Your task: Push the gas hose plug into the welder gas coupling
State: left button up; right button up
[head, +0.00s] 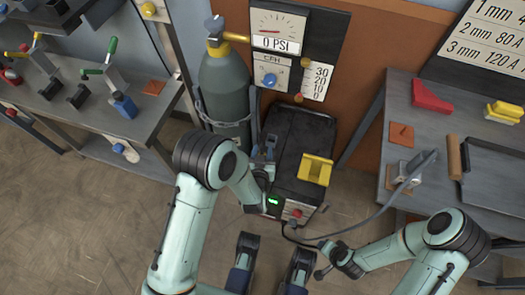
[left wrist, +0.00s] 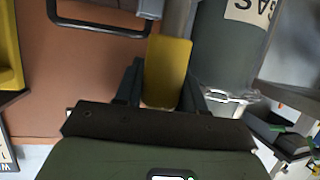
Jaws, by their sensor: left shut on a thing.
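The welder (head: 303,135) is a black box with a green display and red parts on its front. My left gripper (head: 270,148) is by the welder's left side, between it and the gas cylinder (head: 224,85). In the left wrist view it (left wrist: 162,85) is shut on a flat yellow piece, probably the gas hose plug (left wrist: 168,65). I cannot make out the welder gas coupling or whether the plug touches it. My right gripper (head: 322,259) is in front of the welder, lower right, near a grey cable; its dark fingers look apart, with nothing clearly between them.
A yellow holder (head: 315,169) sits on the welder. The grey cable (head: 385,212) runs from the welder's front to the right bench (head: 455,125). A left bench (head: 60,110) carries clamps. Gauge panels (head: 280,45) hang behind. Some floor in front is clear.

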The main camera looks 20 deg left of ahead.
pick_arm(q)
jog(key=shift+f+b, duration=1)
jog(key=shift+f, duration=0.5)
pick_arm(e)
jog(key=shift+x, duration=1.1)
pick_arm(q)
jog(key=o, duration=1.2)
jog(key=shift+c, duration=0.2)
pick_arm(e)
jog(key=shift+s+d+f, duration=0.1)
jog(key=shift+s+d, duration=0.05)
jog(key=shift+s, duration=0.1)
jog(key=s+f+g, duration=0.2)
jog(key=s, duration=0.3)
pick_arm(q)
jog(key=p+v, duration=0.3)
jog(key=v, duration=1)
jog(key=shift+s, duration=0.15)
pick_arm(e)
jog(key=w+r+t, duration=0.2)
jog(key=w+r, duration=0.3)
jog(key=shift+r, duration=0.3)
